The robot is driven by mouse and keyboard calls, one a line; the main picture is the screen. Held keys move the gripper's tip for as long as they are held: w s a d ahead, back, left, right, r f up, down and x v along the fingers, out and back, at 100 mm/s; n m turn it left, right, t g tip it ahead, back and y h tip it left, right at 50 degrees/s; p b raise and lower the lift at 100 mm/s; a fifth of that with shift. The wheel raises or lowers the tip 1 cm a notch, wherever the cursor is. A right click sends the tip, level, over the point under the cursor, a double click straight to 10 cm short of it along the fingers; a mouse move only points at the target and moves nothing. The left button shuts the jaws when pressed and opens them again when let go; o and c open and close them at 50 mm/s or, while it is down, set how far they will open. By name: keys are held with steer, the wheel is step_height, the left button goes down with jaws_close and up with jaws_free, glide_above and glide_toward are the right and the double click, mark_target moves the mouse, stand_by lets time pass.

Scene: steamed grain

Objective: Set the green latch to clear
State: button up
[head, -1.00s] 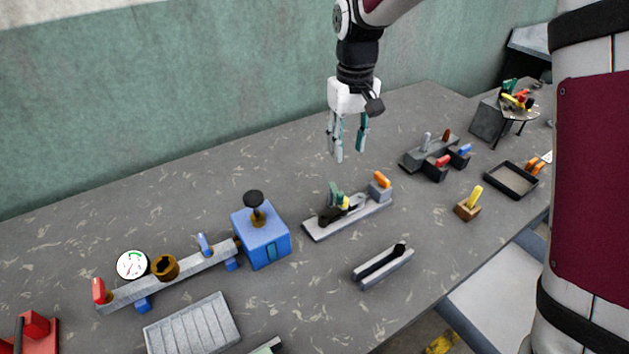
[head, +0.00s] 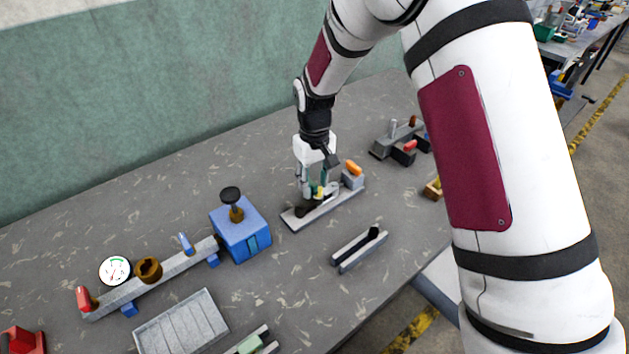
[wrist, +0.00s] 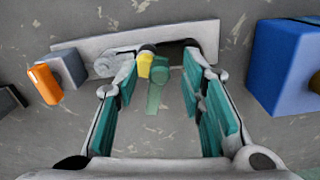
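The green latch (wrist: 157,85) stands between my gripper's fingers in the wrist view, next to a short yellow piece (wrist: 145,64). Both are on a grey base plate (wrist: 190,30) with a dark slot and an orange-tipped grey block (wrist: 68,66) at one end. My gripper (wrist: 160,110) is open, its teal finger pads on either side of the latch, with visible gaps. In the head view my gripper (head: 312,190) is low over the base plate (head: 345,203), largely hiding the latch.
A blue box with a black knob (head: 240,235) stands left of the plate. A grey slotted block (head: 358,250) lies in front. Grey and black blocks (head: 397,140) stand behind on the right. My arm covers the right side of the head view.

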steer(key=shift+f, duration=0.15)
steer(key=shift+c, duration=0.2)
jaws_close()
